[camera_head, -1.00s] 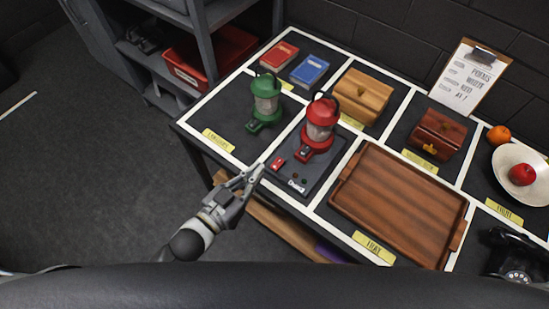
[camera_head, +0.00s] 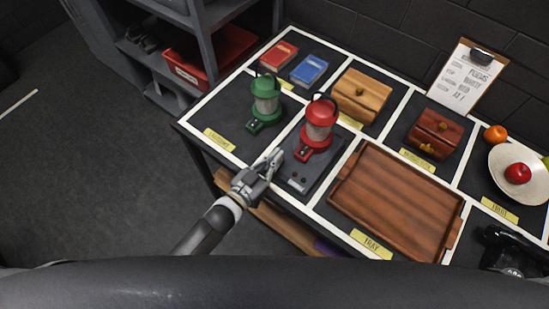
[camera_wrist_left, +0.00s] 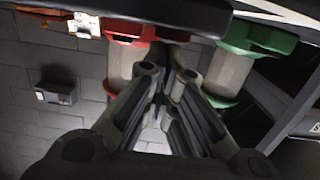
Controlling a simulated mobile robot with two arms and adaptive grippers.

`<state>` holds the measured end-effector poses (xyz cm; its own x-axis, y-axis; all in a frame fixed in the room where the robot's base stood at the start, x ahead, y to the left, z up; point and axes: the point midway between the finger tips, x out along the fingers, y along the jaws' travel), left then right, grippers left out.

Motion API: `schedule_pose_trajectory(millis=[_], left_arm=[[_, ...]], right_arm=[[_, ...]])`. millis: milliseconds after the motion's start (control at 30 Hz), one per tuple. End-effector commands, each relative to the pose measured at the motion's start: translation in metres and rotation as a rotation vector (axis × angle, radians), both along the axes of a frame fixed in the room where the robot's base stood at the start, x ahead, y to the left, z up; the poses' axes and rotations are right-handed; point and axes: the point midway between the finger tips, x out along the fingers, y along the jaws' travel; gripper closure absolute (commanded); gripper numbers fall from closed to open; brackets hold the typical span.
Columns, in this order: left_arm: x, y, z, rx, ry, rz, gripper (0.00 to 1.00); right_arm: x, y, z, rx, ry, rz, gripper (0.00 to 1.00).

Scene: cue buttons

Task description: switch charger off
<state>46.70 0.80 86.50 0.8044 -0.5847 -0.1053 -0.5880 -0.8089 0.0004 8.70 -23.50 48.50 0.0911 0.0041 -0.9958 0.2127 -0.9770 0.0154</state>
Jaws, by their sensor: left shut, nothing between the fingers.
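The charger (camera_head: 297,181) is a dark grey base near the table's front edge, with small buttons on its front part. A red lantern (camera_head: 319,124) stands upright on it, and also shows in the left wrist view (camera_wrist_left: 122,62). A red switch seen on the charger's left corner earlier is now hidden behind my left gripper. My left gripper (camera_head: 275,160) is shut and empty at that corner; whether it touches the switch I cannot tell. Its fingers show close together in the left wrist view (camera_wrist_left: 168,82). My right gripper is not in view.
A green lantern (camera_head: 265,103) stands left of the charger. A wooden tray (camera_head: 398,197) lies to its right. Two wooden boxes, books, a fruit plate (camera_head: 503,184) and a black telephone (camera_head: 505,245) share the table. A grey shelf (camera_head: 203,55) stands behind left.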

Motion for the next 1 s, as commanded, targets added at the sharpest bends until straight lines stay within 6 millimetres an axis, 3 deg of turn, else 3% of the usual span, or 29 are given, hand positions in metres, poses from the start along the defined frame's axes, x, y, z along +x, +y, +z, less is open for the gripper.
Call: schedule_pose_trajectory(millis=[667, 1000], left_arm=[[0.005, -0.004, -0.006, 0.001, -0.001, 0.0, 1.0], [0.013, -0.003, 0.024, 0.001, -0.001, 0.003, 1.0]], right_arm=[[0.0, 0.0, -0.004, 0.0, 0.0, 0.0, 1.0], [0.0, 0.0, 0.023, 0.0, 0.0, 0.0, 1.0]])
